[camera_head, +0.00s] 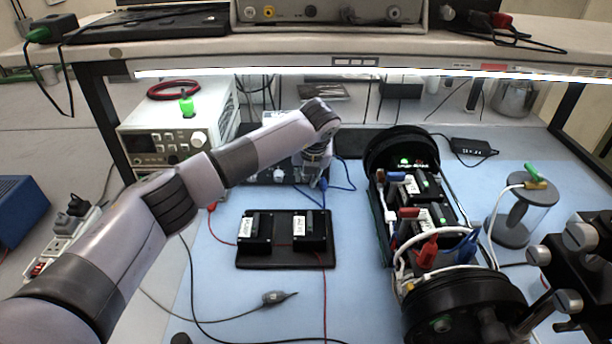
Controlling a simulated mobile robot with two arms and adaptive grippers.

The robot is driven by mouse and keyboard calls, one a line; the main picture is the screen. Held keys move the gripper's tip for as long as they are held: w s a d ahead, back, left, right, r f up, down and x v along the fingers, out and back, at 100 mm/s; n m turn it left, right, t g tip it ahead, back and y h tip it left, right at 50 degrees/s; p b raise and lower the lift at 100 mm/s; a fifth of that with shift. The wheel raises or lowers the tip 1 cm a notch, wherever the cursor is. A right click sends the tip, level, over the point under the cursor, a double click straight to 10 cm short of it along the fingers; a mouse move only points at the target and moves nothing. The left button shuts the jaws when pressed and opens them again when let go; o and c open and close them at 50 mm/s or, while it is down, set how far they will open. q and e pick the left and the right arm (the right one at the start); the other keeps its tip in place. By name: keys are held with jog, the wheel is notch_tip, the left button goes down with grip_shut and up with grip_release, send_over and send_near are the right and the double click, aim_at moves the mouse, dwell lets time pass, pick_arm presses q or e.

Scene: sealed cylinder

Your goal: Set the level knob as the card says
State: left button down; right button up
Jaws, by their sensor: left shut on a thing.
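My left arm comes in from the left and reaches over the mat to a low box with a dark front (262,176) at the back of the bench. My left gripper (317,181) points down at the front right of this box. It is shut on what seems to be the level knob, which the fingers hide. The knob's marks and setting cannot be read. I cannot make out a card with legible writing; small white labels sit on the black modules (257,229). My right gripper is not in view.
A white power supply (172,138) stands left of the box. A black plate (278,265) carries two modules mid-mat. An opened cylinder (402,148) with coloured connectors lies right of centre, beside a clear jar (519,215). Wires cross the mat; a shelf (420,62) hangs above.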

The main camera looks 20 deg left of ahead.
pick_arm(q)
jog(key=c, duration=1.4)
grip_release()
jog(key=shift+c, duration=0.2)
jog(key=v, duration=1.2)
jog(key=shift+f, duration=0.1)
